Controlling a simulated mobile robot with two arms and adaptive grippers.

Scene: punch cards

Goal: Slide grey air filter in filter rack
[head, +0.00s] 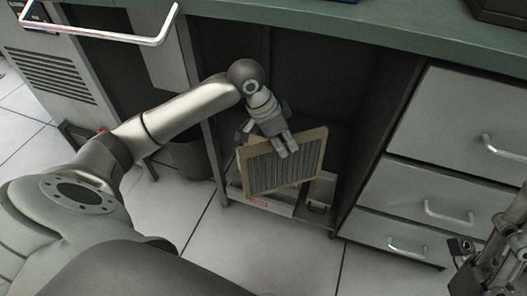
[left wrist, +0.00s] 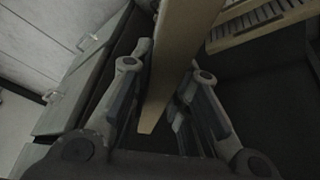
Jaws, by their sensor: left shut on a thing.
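The grey air filter (head: 284,168) has grey pleats and a pale beige frame. My left gripper (head: 287,146) is shut on its upper edge and holds it slightly tilted in front of the open bay under the counter. In the left wrist view the filter (left wrist: 181,55) shows edge-on between the fingers of my left gripper (left wrist: 160,112). A beige slatted piece (left wrist: 262,22) shows at the upper right there; I cannot tell whether it is the filter rack. The filter hides part of the bay. My right gripper (head: 470,255) is partly in view at the lower right, its jaw state unclear.
A low pale unit with red lettering (head: 258,201) stands at the bay's bottom, behind the filter. Grey drawers (head: 452,152) close off the right side. A dark bin (head: 190,158) stands left of the bay. The tiled floor (head: 280,262) in front is clear.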

